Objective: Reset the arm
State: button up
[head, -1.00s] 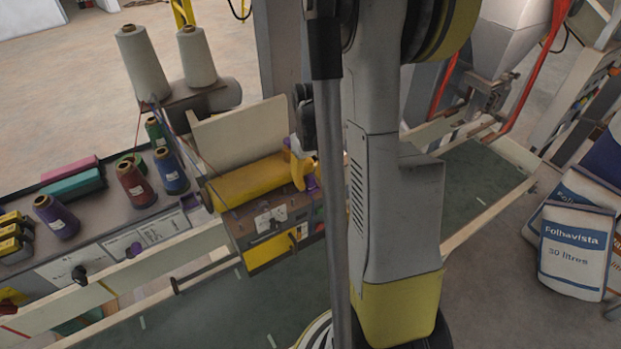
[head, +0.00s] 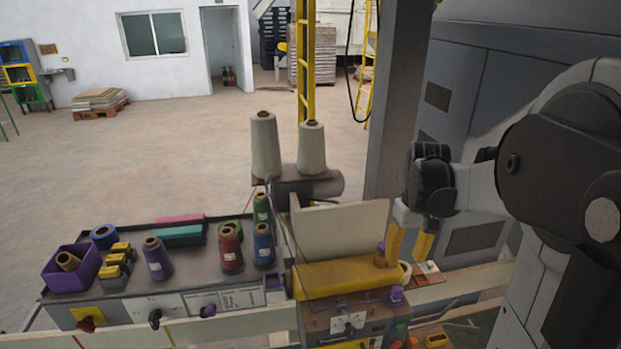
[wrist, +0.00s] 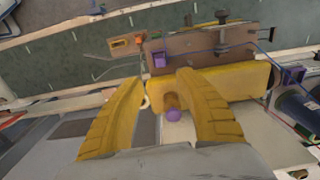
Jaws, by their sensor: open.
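My gripper (head: 409,248) hangs with its two yellow fingers apart, just right of the yellow sewing-machine body (head: 345,278). It is empty. In the wrist view, the open fingers (wrist: 160,92) frame a small tan and purple piece (wrist: 173,106) on the yellow body. That piece lies in line between the fingers, and I cannot tell its distance from them. My arm comes in from the right side of the head view.
A bench top (head: 120,290) on the left carries several thread spools, a purple bin (head: 72,272) and coloured boxes. Two tall cream cones (head: 265,145) stand behind the machine. A grey post (head: 400,90) and grey cabinet (head: 470,110) stand behind the arm. Open floor lies behind the bench.

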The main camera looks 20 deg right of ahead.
jog(key=s+a+r+n+t, duration=0.1)
jog(key=s+a+r+t, duration=0.2)
jog(key=a, duration=1)
jog(key=s+a+r+n+t, duration=0.1)
jog(key=s+a+n+t, duration=0.2)
jog(key=a, duration=1)
notch_tip(320, 180, down, 25)
jog(key=m+t+b, duration=0.1)
jog(key=b, duration=2.5)
jog(key=shift+w+d+f+b, duration=0.15)
jog(key=shift+w+d+b, duration=0.1)
jog(key=shift+b, duration=0.1)
